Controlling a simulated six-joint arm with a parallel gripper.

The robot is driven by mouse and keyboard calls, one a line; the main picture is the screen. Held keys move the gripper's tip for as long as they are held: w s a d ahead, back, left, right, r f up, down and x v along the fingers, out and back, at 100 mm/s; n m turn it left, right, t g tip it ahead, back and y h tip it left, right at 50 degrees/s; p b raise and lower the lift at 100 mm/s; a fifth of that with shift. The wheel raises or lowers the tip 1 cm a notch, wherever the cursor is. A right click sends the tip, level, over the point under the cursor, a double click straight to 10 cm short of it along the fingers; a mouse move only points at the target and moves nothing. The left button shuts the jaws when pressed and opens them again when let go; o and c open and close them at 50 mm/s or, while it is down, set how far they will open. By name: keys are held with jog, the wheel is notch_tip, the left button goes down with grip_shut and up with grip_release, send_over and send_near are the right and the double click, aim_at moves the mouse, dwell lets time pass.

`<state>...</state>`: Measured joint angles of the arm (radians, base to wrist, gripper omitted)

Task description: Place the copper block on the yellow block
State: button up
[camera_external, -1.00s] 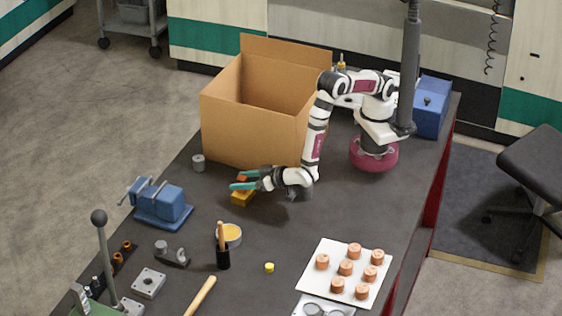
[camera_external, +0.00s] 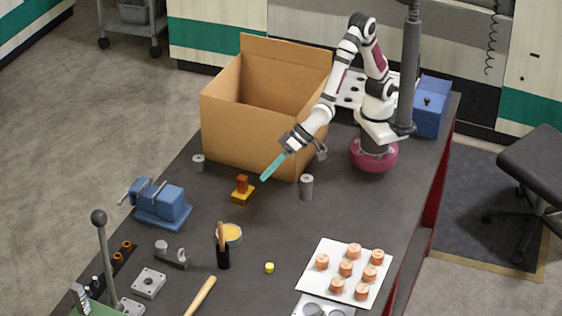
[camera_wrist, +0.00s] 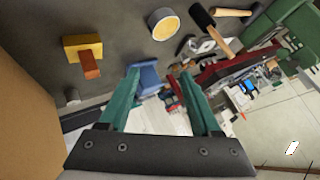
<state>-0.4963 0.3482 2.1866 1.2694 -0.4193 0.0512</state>
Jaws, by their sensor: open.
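The copper block (camera_external: 241,182) stands on top of the yellow block (camera_external: 242,194) on the dark table, in front of the cardboard box. In the wrist view the copper block (camera_wrist: 90,64) sticks out from the yellow block (camera_wrist: 82,46) at the upper left, and the two look in contact. My gripper (camera_external: 266,176) is up and to the right of the blocks, apart from them. In the wrist view its teal fingers (camera_wrist: 160,92) are spread with nothing between them.
A large cardboard box (camera_external: 250,140) stands behind the blocks. A grey cylinder (camera_external: 306,188) is to their right, a blue vise (camera_external: 162,204) to their left, and a round tin (camera_external: 231,234) in front. A white board (camera_external: 318,268) bears several copper pieces.

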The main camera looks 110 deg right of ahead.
jog(key=s+d+r+n+g+y, duration=0.2)
jog(key=s+r+n+g+y, duration=0.3)
jog(key=s, duration=0.7)
jog(key=s+d+g+h, duration=0.1)
jog(key=s+d, duration=0.2)
jog(key=s, duration=0.3)
jog(key=s+d+m+g+h, duration=0.1)
jog(key=s+d+g, duration=0.1)
jog(key=s, duration=0.4)
jog(key=s+d+m+g+h, duration=0.1)
jog(key=s+d, duration=0.4)
jog(key=s, duration=0.2)
jog(key=shift+r+g+h, duration=0.2)
jog(key=shift+g+h, duration=0.1)
jog(key=shift+s, duration=0.1)
